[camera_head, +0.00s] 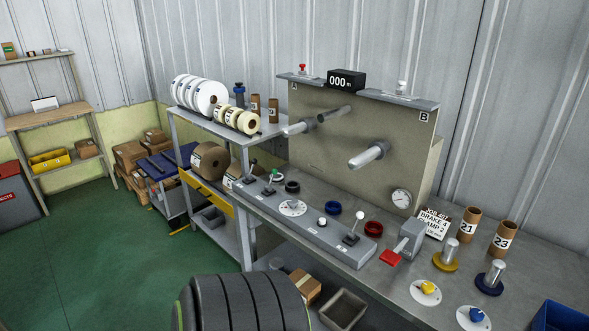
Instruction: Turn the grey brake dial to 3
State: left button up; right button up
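The grey dial (292,206) is a small grey knob on a round white scale plate, set on the sloped grey control panel along the front of the machine bench. The marks on its plate are too small to read, so I cannot tell its setting. Nothing covers it. Neither of my grippers is in view.
A red-handled lever (391,257), a yellow dial (427,291) and a blue dial (474,316) sit to the right. A card (434,222) seems to read "BRAKE 4".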

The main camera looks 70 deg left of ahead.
aim_at(292, 202)
jog(key=u, duration=2.35)
